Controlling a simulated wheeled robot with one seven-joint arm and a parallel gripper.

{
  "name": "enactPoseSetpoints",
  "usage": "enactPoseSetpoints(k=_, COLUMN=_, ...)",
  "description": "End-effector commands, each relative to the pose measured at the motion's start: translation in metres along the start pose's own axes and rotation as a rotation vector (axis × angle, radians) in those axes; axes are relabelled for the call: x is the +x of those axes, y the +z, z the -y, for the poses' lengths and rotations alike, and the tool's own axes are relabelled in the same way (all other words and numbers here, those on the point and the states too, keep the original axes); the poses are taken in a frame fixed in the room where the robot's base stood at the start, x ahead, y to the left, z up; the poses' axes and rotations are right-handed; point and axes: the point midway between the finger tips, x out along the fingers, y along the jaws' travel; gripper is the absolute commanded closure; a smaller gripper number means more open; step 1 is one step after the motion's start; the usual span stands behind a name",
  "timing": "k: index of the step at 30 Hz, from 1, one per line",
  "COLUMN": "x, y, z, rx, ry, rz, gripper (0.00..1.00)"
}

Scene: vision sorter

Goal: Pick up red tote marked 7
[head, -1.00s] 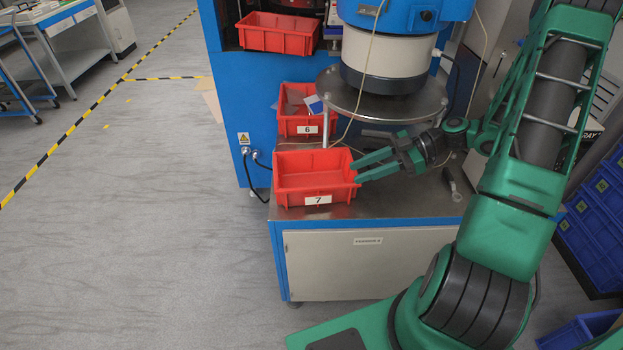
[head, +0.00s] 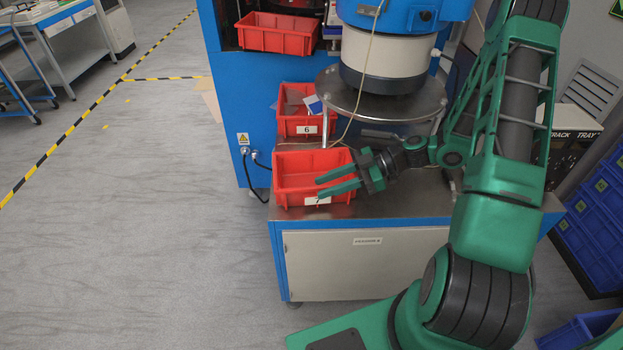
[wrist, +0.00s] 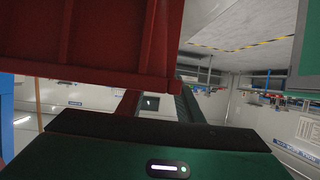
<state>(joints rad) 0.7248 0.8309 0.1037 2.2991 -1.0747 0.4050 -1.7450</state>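The red tote marked 7 (head: 290,187) sits upright at the front left of the metal bench top. My gripper (head: 320,188) is open, with two green fingers apart and pointing left across the tote's right front part. I cannot tell whether the fingers touch the tote or straddle its wall. In the wrist view the tote's red wall and rim (wrist: 90,45) fill the upper left, very close.
A red tote marked 6 (head: 296,126) with some items stands behind. Another red tote (head: 276,36) is higher up. A round metal stand (head: 382,103) with a blue and white machine rises behind my gripper. Blue bins (head: 600,222) are at the right. The floor at left is clear.

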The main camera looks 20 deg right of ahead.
Motion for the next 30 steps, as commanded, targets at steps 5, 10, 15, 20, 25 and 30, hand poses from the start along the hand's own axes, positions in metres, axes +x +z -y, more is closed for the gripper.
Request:
enactPoseSetpoints(k=5, x=0.003, y=0.0, z=0.0, rx=0.0, ry=0.0, rz=0.0, gripper=0.67)
enactPoseSetpoints(k=10, x=0.003, y=0.0, z=0.0, rx=0.0, ry=0.0, rz=0.0, gripper=0.84)
enactPoseSetpoints(k=15, x=0.003, y=0.0, z=0.0, rx=0.0, ry=0.0, rz=0.0, gripper=1.0)
enactPoseSetpoints(k=20, x=0.003, y=0.0, z=0.0, rx=0.0, ry=-0.001, rz=0.0, gripper=1.0)
enactPoseSetpoints(k=25, x=0.002, y=-0.002, z=0.0, rx=0.0, ry=-0.001, rz=0.0, gripper=1.0)
enactPoseSetpoints(k=30, x=-0.002, y=-0.012, z=0.0, rx=0.0, ry=0.0, rz=0.001, gripper=1.0)
